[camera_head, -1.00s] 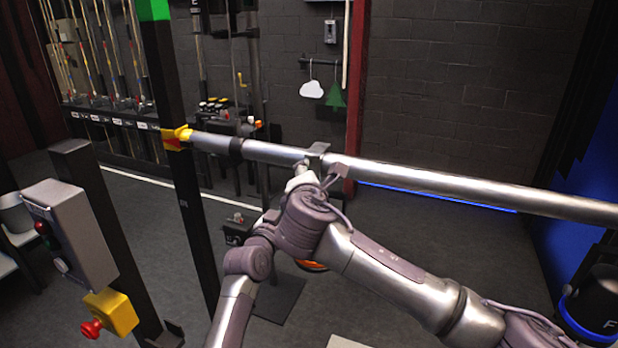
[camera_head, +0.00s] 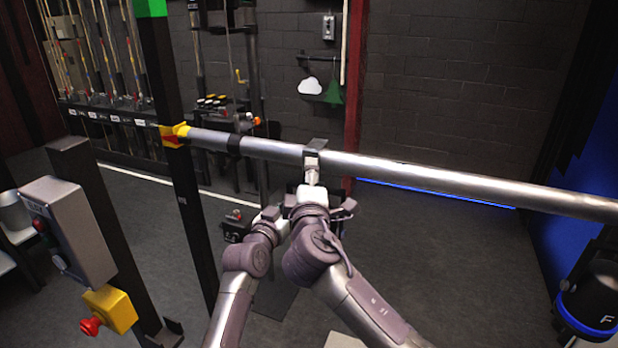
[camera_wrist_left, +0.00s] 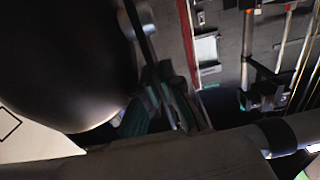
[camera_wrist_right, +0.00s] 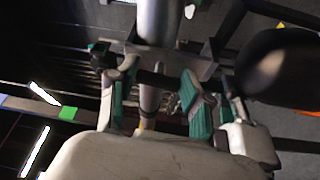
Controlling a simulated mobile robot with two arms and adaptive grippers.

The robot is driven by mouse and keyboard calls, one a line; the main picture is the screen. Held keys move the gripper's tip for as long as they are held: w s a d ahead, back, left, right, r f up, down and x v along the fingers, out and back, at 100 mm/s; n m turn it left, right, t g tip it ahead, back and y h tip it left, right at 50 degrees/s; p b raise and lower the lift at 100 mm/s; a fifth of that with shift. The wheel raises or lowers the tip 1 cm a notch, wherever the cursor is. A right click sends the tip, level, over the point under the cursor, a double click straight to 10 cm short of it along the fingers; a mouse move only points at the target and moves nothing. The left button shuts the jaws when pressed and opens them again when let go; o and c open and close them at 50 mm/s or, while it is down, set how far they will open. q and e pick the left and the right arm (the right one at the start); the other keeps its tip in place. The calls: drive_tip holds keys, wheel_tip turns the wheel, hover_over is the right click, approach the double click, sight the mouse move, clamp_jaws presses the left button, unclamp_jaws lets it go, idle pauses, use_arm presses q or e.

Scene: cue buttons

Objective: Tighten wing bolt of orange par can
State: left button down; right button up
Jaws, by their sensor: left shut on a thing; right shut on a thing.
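In the head view a dark clamp (camera_head: 315,147) sits on the silver pipe (camera_head: 430,178). My right gripper (camera_head: 311,178) is directly below it. In the right wrist view, the teal-padded fingers of my right gripper (camera_wrist_right: 155,100) are around a thin dark part (camera_wrist_right: 155,78) under the clamp (camera_wrist_right: 185,62). The wing bolt itself is not clear. My left gripper (camera_head: 272,214) is lower and left; its fingers are hidden there. In the left wrist view my left gripper (camera_wrist_left: 155,105) is on a dark part I cannot identify.
A black par can with a blue rim (camera_head: 598,300) is at the lower right. A grey control box (camera_head: 70,232) and yellow box with red knob (camera_head: 110,310) stand left. A black post (camera_head: 178,180) meets the pipe's left end. Floor to the right is mostly clear.

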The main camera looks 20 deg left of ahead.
drive_tip(key=shift+f, duration=0.1)
idle(0.4)
drive_tip(key=o, duration=1.2)
drive_tip(key=shift+c, duration=0.2)
drive_tip(key=v, duration=1.2)
drive_tip(key=shift+f, duration=0.1)
